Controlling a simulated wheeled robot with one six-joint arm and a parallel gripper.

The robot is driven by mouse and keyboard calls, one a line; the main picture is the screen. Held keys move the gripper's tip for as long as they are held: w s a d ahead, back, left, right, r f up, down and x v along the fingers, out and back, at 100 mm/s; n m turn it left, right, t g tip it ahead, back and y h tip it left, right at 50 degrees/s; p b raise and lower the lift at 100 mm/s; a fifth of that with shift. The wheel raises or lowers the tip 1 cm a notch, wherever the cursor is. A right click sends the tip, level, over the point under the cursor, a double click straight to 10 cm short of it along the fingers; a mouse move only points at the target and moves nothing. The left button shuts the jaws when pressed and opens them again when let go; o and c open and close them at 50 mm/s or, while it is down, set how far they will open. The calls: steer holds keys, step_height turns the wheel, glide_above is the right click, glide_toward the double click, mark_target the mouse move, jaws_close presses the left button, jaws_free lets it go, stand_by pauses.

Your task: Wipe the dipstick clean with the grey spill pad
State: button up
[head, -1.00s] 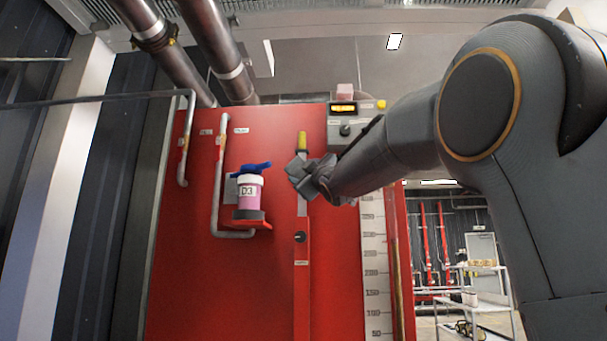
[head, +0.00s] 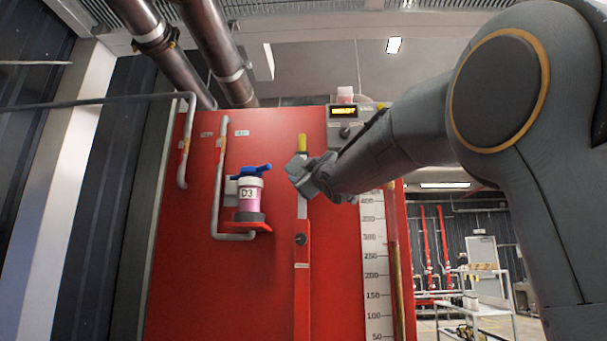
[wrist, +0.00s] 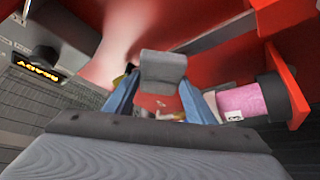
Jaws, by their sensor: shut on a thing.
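The dipstick (head: 302,142) stands upright on the front of the red panel, its yellow handle showing above my gripper. A pale length of it shows just below my gripper, above a red tube. My gripper (head: 314,177) is shut on the grey spill pad (head: 296,167), which is at the dipstick just below the handle. In the wrist view the grey pad (wrist: 163,68) sits between the blue fingers of my gripper (wrist: 162,88). The pad and gripper hide part of the dipstick, so I cannot tell whether they touch.
A pink-and-white container (head: 249,197) marked D3 with a blue top stands on a red shelf left of the dipstick. A lit display box (head: 345,122) is at the panel's top right. A white scale (head: 374,270) runs down the right. Grey pipes (head: 219,190) run down the left.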

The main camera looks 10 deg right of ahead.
step_height(320, 180, down, 7)
steer(key=b, duration=0.7)
steer(key=shift+f, duration=0.2)
steer(key=shift+w+d, duration=0.25)
steer(key=shift+w, duration=0.55)
stand_by(0.6)
steer(key=shift+r, duration=0.15)
steer(key=shift+r+p, duration=3.2)
steer(key=shift+r, duration=0.4)
steer(key=shift+s, duration=0.1)
